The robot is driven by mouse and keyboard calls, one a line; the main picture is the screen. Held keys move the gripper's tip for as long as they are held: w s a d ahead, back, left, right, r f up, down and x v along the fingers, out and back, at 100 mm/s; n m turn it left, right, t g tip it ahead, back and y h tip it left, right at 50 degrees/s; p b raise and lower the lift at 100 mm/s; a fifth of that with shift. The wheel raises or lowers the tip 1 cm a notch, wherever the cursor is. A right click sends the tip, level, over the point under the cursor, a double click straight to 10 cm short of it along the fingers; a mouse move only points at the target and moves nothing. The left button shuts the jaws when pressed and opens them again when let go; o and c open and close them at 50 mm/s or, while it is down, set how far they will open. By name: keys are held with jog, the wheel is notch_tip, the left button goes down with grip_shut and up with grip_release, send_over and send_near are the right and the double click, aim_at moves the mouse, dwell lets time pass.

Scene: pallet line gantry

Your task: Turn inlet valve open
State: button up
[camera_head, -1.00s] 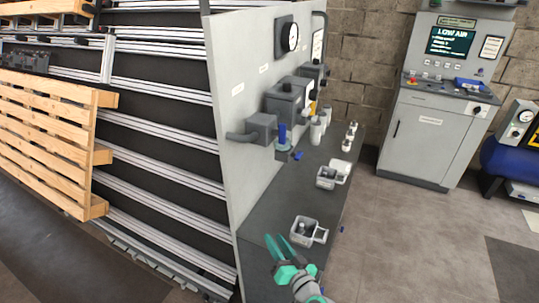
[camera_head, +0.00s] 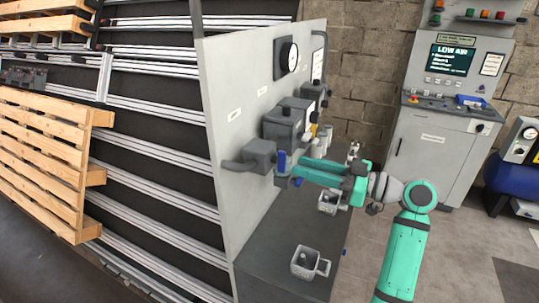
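The inlet valve is a grey block (camera_head: 258,156) on the upright grey panel, with a grey pipe on its left. Its small blue handle (camera_head: 282,161) stands upright at the block's right side. My teal gripper (camera_head: 293,169) reaches in from the right, with its fingertips at or right beside the blue handle. I cannot tell whether the fingers touch the handle or have closed on it. Part of the valve's lower front is hidden behind the fingers. A small blue piece (camera_head: 298,182) shows just below the fingers.
A round gauge (camera_head: 289,55) and grey housings (camera_head: 285,122) sit on the panel (camera_head: 240,95) above. Grey cups (camera_head: 305,262) stand on the dark shelf (camera_head: 270,240) below. A console (camera_head: 450,65) reading "LOW AIR" stands at the back right. Wooden pallets (camera_head: 45,150) are on the left.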

aim_at(278, 159)
jog(key=x, duration=1)
jog(key=shift+a+r, duration=0.25)
jog(key=shift+a, duration=0.15)
grip_shut()
